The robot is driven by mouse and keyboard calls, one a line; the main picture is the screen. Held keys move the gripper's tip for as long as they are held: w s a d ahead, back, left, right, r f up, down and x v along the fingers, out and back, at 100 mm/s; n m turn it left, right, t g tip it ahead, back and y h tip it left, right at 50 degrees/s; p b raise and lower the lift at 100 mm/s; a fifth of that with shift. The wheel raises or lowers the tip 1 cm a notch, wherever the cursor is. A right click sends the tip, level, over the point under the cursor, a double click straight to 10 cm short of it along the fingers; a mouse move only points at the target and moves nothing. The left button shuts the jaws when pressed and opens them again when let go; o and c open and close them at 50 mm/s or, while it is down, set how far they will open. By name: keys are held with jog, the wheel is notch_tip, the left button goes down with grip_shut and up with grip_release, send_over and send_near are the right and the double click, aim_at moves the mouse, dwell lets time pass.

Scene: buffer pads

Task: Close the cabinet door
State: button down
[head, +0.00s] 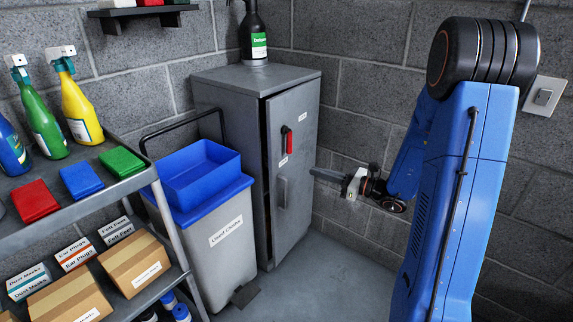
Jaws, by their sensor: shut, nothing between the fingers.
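The grey metal cabinet (228,88) stands in the corner against the block wall. Its door (298,215) is slightly ajar, with a dark gap along its left edge. The door carries a vertical handle (282,193), a red lever (287,139) and small white labels. My gripper (314,172) is shut and empty, pointing left, close to the right edge of the door in the picture. I cannot tell whether it touches the door. The inside of the cabinet is hidden apart from the dark gap.
A grey bin with a blue rim (229,225) and a blue tray (197,172) stand left of the cabinet. A shelf cart (120,190) with spray bottles and boxes is further left. A dark bottle (254,38) stands on the cabinet. Some floor (335,270) is clear.

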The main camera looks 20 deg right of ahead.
aim_at(280, 158)
jog(key=shift+t+h, duration=0.3)
jog(key=shift+t, duration=0.1)
jog(key=x, duration=1.3)
jog(key=shift+w+d+f, duration=0.2)
jog(key=shift+d, duration=0.15)
jog(key=shift+w+a, duration=0.1)
jog(key=x, duration=0.3)
jog(key=shift+a, duration=0.2)
jog(key=shift+w+r, duration=0.15)
jog(key=shift+w, duration=0.1)
jog(key=shift+a, duration=0.1)
